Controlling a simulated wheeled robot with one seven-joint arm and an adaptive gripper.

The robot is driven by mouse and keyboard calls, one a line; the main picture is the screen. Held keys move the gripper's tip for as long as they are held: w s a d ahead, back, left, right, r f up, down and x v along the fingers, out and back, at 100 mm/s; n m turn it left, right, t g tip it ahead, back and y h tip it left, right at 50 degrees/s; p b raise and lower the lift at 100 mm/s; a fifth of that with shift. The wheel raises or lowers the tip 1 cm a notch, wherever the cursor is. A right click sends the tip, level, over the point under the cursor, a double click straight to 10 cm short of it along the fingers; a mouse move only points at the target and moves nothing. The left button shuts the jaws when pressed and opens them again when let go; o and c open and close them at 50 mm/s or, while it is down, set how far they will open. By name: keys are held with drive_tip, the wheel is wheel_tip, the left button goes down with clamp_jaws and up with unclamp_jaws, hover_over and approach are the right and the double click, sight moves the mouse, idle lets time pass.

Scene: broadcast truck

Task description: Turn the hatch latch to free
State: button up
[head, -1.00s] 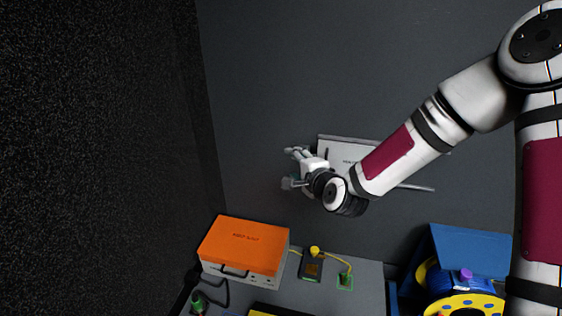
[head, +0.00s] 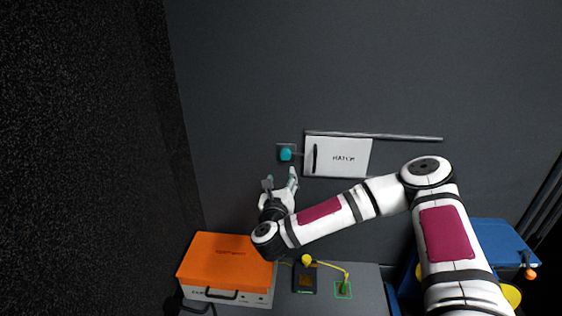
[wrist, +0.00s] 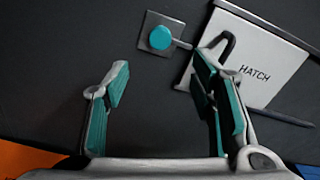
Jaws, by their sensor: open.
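The hatch (head: 345,157) is a white panel on the dark wall, marked HATCH, with a black handle at its left side. It also shows at the upper right in the wrist view (wrist: 262,70). The latch is a round teal knob (head: 286,154) on a small grey plate just left of the hatch; in the wrist view the knob (wrist: 160,38) is at top centre, with a short bar reaching right toward the hatch. My gripper (head: 280,180) is open and empty, below the knob in the head view and apart from it. Its teal-padded fingers (wrist: 165,85) are spread wide.
A grey rail (head: 390,136) runs along the hatch's top and on to the right. Below are an orange-lidded case (head: 228,262), a grey bench (head: 370,290) with a small device (head: 304,280) and yellow cable, and a blue bin (head: 490,245) at the right.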

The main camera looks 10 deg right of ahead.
sight(285, 156)
drive_tip(key=b+x, duration=0.3)
drive_tip(key=x, duration=0.9)
drive_tip(key=shift+w+d, duration=0.1)
drive_tip(key=shift+w, duration=0.1)
drive_tip(key=c, duration=1.1)
